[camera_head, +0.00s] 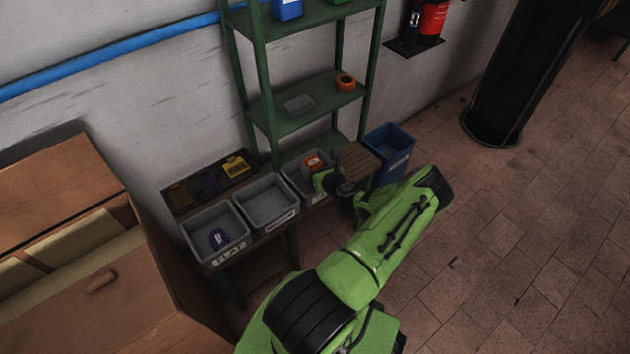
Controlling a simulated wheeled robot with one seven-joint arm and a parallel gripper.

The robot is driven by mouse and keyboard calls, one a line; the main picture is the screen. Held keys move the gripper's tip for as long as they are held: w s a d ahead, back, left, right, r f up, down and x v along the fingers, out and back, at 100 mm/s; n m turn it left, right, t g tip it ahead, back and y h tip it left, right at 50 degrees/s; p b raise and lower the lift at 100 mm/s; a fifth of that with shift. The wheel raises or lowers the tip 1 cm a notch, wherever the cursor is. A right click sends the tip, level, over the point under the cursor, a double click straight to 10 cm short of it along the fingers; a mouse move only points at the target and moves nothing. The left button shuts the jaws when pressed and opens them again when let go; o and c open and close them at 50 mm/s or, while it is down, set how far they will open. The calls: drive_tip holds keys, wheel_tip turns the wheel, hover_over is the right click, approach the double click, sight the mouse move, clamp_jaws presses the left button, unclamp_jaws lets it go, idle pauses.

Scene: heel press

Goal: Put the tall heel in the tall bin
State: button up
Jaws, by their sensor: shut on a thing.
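The third bin (291,176), at the right end of the bench, is a grey bin; its front label is mostly hidden by my arm, so I cannot read it. An orange heel (314,160) shows at this bin's opening. My gripper (321,177) is at the bin and is shut on the orange heel. I cannot tell whether the heel touches the bin floor. The fingers are small and partly hidden.
An empty grey middle bin (266,203) stands between. A dark tray (208,183) lies behind. A green shelf (283,125), a blue bin (397,140) and a wooden cabinet (90,285) stand around.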

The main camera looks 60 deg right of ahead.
wheel_tip(320, 180, down, 4)
drive_tip(key=shift+f+b, duration=0.1)
drive_tip(key=shift+b, duration=0.7)
drive_tip(key=shift+r, duration=0.2)
